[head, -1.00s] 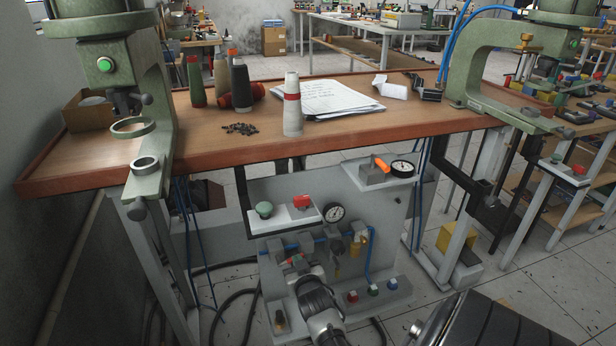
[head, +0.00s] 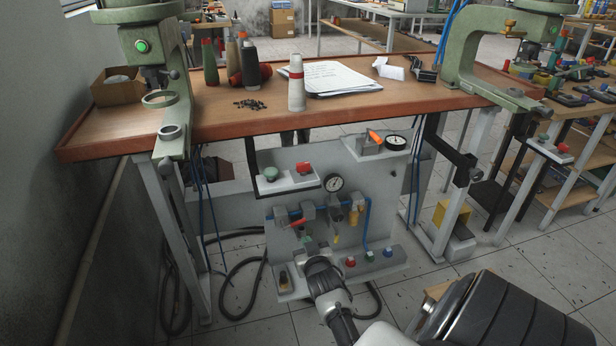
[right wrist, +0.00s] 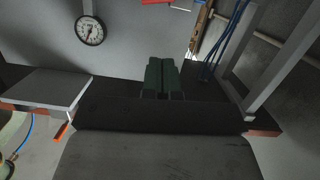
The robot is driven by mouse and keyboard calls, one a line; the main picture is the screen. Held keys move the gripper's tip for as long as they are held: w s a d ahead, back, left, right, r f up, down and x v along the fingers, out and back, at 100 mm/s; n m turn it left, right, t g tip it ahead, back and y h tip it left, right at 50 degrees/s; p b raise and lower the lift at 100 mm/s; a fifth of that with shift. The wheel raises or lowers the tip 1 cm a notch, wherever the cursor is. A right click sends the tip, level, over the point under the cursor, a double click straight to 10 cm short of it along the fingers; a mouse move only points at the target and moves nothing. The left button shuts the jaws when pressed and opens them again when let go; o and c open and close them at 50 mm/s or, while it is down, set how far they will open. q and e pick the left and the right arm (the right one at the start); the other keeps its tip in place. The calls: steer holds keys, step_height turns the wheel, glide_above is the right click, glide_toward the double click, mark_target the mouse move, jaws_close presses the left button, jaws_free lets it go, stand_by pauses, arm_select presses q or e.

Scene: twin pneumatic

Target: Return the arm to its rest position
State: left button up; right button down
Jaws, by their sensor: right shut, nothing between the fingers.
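My right arm rises from the bottom of the head view, bent at a dark joint. My right gripper (head: 309,250) is at its far end, low in front of the grey pneumatic panel (head: 292,190), small and partly hidden by the wrist. In the right wrist view its two dark green fingers (right wrist: 164,78) are together, with nothing between them. Whether it touches the panel cannot be told from the head view. My left gripper is in neither view.
A wooden workbench (head: 225,128) with green presses at both ends stands behind. Black hoses (head: 243,285) lie on the floor at left. Tiled floor (head: 555,265) is open at right.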

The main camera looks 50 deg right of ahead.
stand_by(0.3)
